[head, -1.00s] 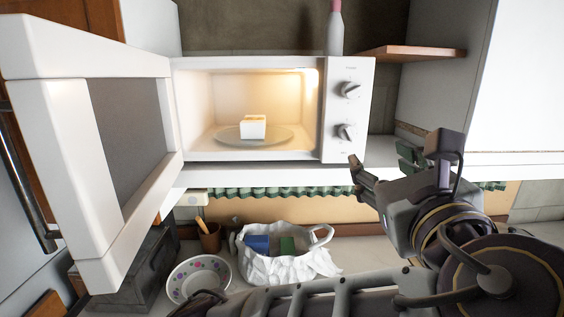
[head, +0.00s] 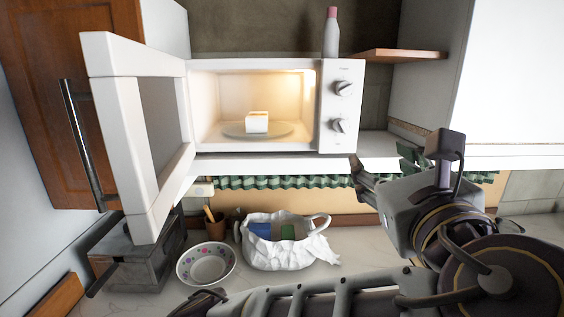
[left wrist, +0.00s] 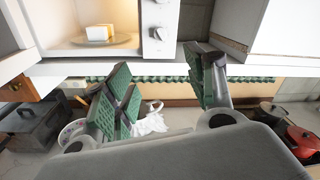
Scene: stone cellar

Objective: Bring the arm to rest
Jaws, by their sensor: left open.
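My left gripper (head: 382,172) is in front of the shelf edge, below and right of the microwave. It is open and empty; its two green-padded fingers stand apart in the left wrist view (left wrist: 165,92). The white microwave (head: 341,74) stands on the shelf with its door (head: 133,150) swung open to the left and its inside lit. A white block with a yellowish top (head: 257,122) sits on the glass plate (head: 285,130) inside; the block also shows in the left wrist view (left wrist: 100,33). My right gripper is not in view.
Below are a white bag (head: 268,257) with blue and green items, a flower-patterned bowl (head: 206,264), a brown cup (head: 215,229) and a grey metal box (head: 130,265). A bottle (head: 331,38) stands on the microwave. The shelf (head: 420,152) right of it is mostly clear.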

